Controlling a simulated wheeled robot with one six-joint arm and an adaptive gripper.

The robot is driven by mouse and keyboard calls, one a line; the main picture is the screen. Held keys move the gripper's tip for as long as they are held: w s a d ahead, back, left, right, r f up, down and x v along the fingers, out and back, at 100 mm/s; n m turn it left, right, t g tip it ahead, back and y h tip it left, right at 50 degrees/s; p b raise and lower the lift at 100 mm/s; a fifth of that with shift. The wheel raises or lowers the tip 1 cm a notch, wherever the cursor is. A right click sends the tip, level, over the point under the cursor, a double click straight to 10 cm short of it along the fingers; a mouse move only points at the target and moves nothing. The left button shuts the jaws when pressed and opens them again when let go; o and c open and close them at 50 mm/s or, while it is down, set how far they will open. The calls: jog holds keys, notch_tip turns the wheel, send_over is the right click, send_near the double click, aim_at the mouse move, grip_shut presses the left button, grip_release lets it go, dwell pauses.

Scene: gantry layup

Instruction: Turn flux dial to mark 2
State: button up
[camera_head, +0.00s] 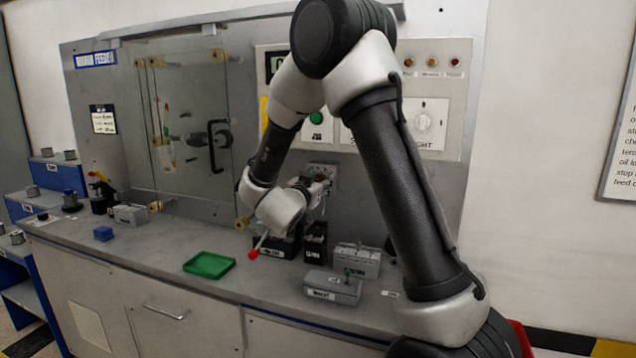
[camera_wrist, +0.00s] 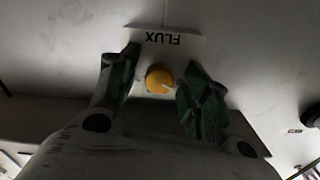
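The flux dial (camera_wrist: 157,78) is a round yellow knob with a short white pointer line, which points to the lower right in the wrist view. It sits on a white plate (camera_wrist: 185,44) marked FLUX, upside down in this view. My gripper (camera_wrist: 162,58) is open, with one green finger on each side of the dial and a visible gap to each. No mark numbers are readable. In the head view my gripper (camera_head: 321,184) is at the wall panel above the bench, in front of a small pale plate (camera_head: 323,168). The dial cannot be made out clearly there.
A red-tipped lever (camera_head: 254,251) stands below my wrist. A clear door (camera_head: 190,125) with a black handle is to the left.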

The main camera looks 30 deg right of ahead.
jog(key=c, duration=0.9)
jog(key=shift+c, duration=0.2)
jog(key=shift+m, duration=0.5)
jog(key=m, duration=0.3)
jog(key=shift+m, duration=0.4)
jog(key=m, duration=0.4)
jog(key=shift+m, duration=0.3)
jog(key=m, duration=0.4)
jog(key=shift+m, duration=2.2)
